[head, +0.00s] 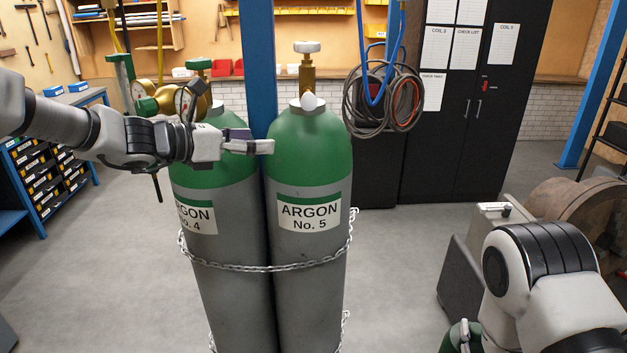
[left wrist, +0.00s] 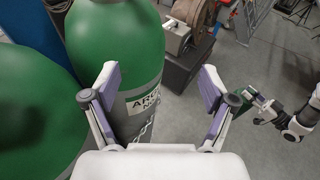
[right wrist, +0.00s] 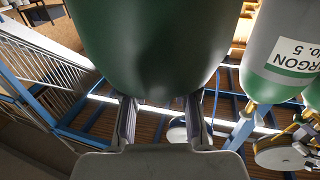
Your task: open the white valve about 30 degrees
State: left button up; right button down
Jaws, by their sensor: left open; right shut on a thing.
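The white valve (head: 307,47) is a white handwheel on a brass stem atop the green-shouldered bottle Argon No. 5 (head: 310,150). My left gripper (head: 262,147) is open and empty in front of the bottle shoulders, well below the handwheel. Its two fingers (left wrist: 158,85) stand apart in the left wrist view, with the green bottle behind them; the handwheel is not seen there. My right gripper (right wrist: 160,115) is shut on a dark green rounded object (right wrist: 150,50), far from the valve at the lower right of the head view.
Argon No. 4 (head: 195,215) stands on the left with a green valve and brass gauges (head: 183,98). A chain (head: 270,268) wraps both bottles. A blue post (head: 258,60) and hanging hoses (head: 385,100) are behind. Open floor (head: 390,270) lies to the right.

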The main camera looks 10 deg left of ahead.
pick_arm(q)
notch_tip(320, 180, down, 6)
jog(key=d+g, duration=0.1)
jog(key=shift+s+f+b, duration=0.25)
jog(key=shift+s+b, duration=0.05)
jog(key=shift+s, duration=0.1)
jog(key=shift+s+r, duration=0.1)
jog(key=shift+s, duration=0.05)
